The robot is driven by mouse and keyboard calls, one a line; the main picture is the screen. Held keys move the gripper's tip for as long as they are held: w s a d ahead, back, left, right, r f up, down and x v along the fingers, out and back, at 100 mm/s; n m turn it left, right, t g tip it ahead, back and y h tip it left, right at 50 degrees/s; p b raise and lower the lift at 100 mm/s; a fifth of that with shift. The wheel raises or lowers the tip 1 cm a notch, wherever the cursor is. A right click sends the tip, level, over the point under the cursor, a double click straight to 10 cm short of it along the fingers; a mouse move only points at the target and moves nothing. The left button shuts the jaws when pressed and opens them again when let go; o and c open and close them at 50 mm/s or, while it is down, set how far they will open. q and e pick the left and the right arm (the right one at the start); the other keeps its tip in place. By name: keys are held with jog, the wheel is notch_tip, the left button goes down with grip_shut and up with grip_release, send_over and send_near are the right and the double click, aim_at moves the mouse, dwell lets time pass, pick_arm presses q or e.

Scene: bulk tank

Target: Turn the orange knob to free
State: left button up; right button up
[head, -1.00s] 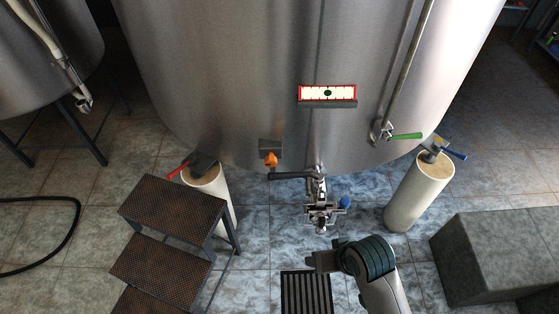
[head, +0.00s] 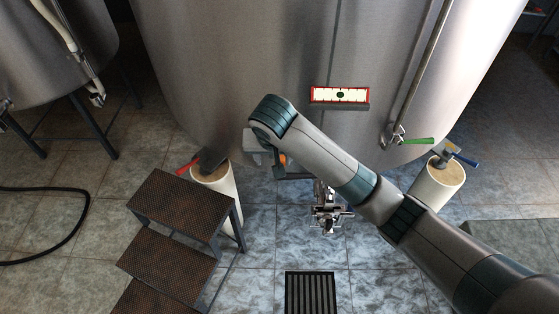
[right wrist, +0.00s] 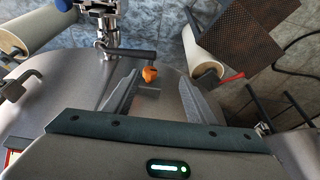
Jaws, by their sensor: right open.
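The orange knob (right wrist: 150,74) shows in the right wrist view between the two finger ends of my right gripper (right wrist: 159,76), closer to the left finger. I cannot tell whether the fingers reach around it or stop short. The gripper is open. In the head view only a sliver of the knob (head: 283,160) shows; my right arm and wrist hide the rest. A grey plate (right wrist: 148,93) lies by the knob on the steel tank (head: 230,70). My left gripper is not in view.
The outlet valve (head: 328,212) with its dark handle hangs right of the knob. A floor grate (head: 310,292) lies in front.

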jog(key=shift+w+d+r+m+t+h, duration=0.15)
jog(key=shift+w+r+m+t+h, duration=0.25)
jog(key=shift+w+r, duration=1)
jog(key=shift+f, duration=0.1)
jog(key=p+x, duration=0.3)
jog(key=x, duration=1.4)
jog(key=shift+s+d+f, duration=0.15)
jog(key=shift+s+f, duration=0.05)
jog(key=c, duration=1)
jog(key=shift+c, duration=0.2)
jog(key=shift+h, duration=0.8)
